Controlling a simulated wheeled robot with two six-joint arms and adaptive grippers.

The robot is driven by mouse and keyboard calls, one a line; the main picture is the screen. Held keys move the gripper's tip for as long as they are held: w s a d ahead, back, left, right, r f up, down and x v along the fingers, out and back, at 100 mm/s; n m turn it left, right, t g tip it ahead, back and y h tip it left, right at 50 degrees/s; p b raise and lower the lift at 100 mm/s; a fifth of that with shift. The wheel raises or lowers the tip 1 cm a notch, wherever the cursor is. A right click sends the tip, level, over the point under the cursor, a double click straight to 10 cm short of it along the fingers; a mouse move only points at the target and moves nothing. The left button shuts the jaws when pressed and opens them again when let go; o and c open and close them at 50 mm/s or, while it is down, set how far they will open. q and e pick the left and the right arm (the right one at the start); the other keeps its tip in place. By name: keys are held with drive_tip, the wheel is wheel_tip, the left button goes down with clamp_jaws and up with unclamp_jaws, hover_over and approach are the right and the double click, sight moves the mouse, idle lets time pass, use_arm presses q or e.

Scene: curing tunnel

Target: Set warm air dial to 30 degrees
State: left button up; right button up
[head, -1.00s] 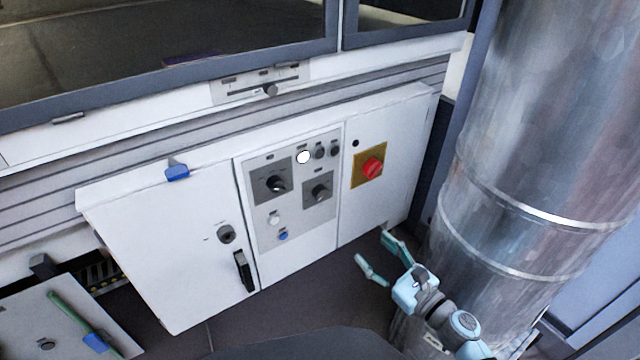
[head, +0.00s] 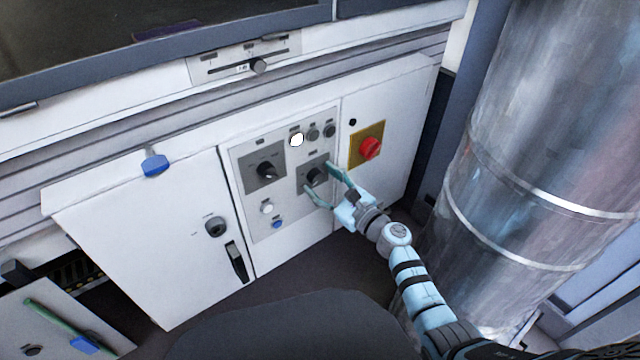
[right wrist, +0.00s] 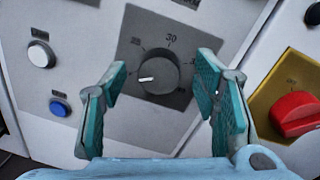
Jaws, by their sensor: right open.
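The warm air dial (head: 316,175) is a dark round knob on a grey square plate on the white control panel. In the right wrist view the knob (right wrist: 158,72) has a white pointer mark directed left and slightly down. The number 30 is printed above it, slightly right, and what looks like 25 to its upper left. My right gripper (head: 321,180) is open in front of this dial. In the wrist view its teal fingers (right wrist: 158,84) stand to the left and right of the knob, with visible gaps. My left gripper is out of view.
A second dial (head: 266,171) sits to the left. White and blue buttons (head: 277,224) are below it. A red switch on a yellow plate (head: 369,149) is close on the right. A large metal duct (head: 540,130) stands right of my arm.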

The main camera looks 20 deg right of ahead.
drive_tip(key=shift+w+a+f, duration=0.1)
drive_tip(key=shift+w+a, duration=0.35)
drive_tip(key=shift+s+d, duration=0.15)
drive_tip(key=shift+d, duration=0.05)
drive_tip(key=shift+c, duration=0.6)
drive_tip(key=shift+d, duration=0.15)
drive_tip(key=shift+c, duration=1.4)
drive_tip(key=shift+s, duration=0.1)
drive_tip(key=c, duration=0.4)
drive_tip(key=shift+r, duration=0.2)
drive_tip(key=c, duration=0.4)
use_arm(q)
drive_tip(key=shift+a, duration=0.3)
use_arm(e)
drive_tip(key=shift+o, duration=0.2)
